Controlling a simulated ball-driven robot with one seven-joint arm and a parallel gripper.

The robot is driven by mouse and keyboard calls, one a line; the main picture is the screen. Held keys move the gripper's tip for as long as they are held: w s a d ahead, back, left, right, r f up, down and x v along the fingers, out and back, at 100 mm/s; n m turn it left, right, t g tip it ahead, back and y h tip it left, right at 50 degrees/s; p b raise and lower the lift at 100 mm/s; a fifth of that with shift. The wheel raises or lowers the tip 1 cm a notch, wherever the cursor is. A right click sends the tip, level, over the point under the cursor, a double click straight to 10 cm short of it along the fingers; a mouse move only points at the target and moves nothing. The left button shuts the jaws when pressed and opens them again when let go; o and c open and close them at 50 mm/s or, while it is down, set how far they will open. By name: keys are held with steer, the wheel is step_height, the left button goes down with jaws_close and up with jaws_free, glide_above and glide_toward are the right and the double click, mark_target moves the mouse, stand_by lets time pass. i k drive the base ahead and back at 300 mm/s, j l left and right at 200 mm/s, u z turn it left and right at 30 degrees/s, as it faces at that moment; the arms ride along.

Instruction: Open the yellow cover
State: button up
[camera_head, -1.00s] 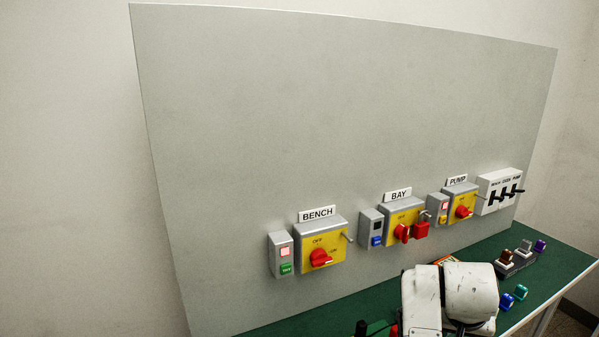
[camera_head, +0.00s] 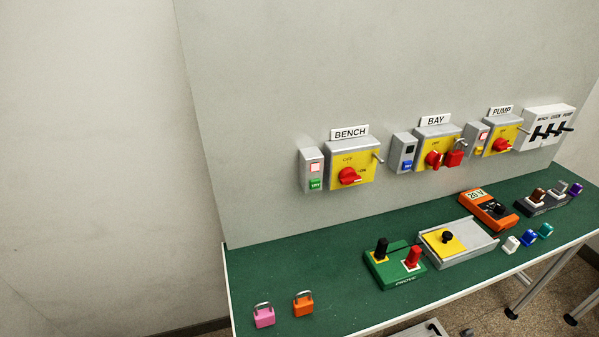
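A yellow cover (camera_head: 440,242) with a black knob lies over the left part of a long grey tray (camera_head: 466,255) on the green bench. The right part of the tray is uncovered and looks bare and grey. The cover appears flat on the tray. Yellow front plates also show on the wall switch boxes marked BENCH (camera_head: 352,162), BAY (camera_head: 437,147) and PUMP (camera_head: 502,137), each with a red rotary handle.
A green block (camera_head: 396,270) with black and red posts stands just left of the tray. An orange meter (camera_head: 487,208) lies behind it, and small coloured caps (camera_head: 528,238) lie to its right. Pink (camera_head: 264,318) and orange (camera_head: 303,306) padlocks lie at front left. The bench's middle left is clear.

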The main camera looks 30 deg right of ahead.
mark_target(444, 243)
steer(key=z, duration=1.5)
steer(key=k+u, duration=0.35)
steer(key=i, duration=0.05)
